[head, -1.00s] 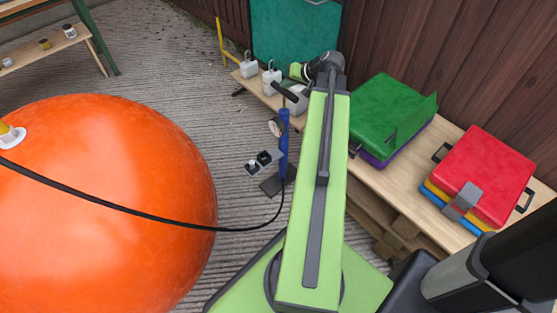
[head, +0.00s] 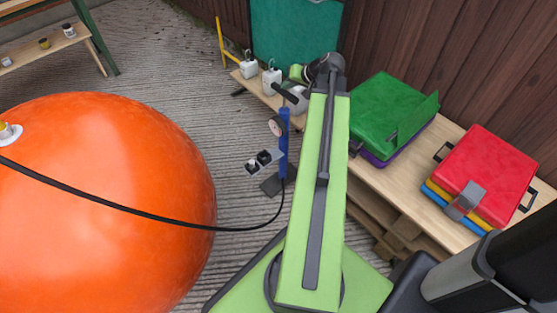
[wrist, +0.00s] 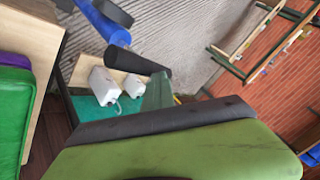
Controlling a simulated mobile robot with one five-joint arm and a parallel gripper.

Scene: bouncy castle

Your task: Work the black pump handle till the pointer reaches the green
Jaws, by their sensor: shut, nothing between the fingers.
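The blue floor pump (head: 284,150) stands upright on the ground, left of my arm. Its black handle (head: 288,95) is low, close above the barrel; in the wrist view it shows as a dark bar (wrist: 140,62) by the blue tube. The round gauge (head: 276,126) is on the pump's side, but its pointer is too small to read. My gripper (head: 296,72) is shut and empty, up behind the handle at the far end of my arm. I cannot tell whether it touches the handle. The fingertips are not clear.
A black hose (head: 150,216) runs from the pump to a large orange ball (head: 110,200). White jugs (head: 271,82) stand on a low bench behind. A wooden table (head: 415,185) at right carries green (head: 385,105) and red (head: 485,170) cases.

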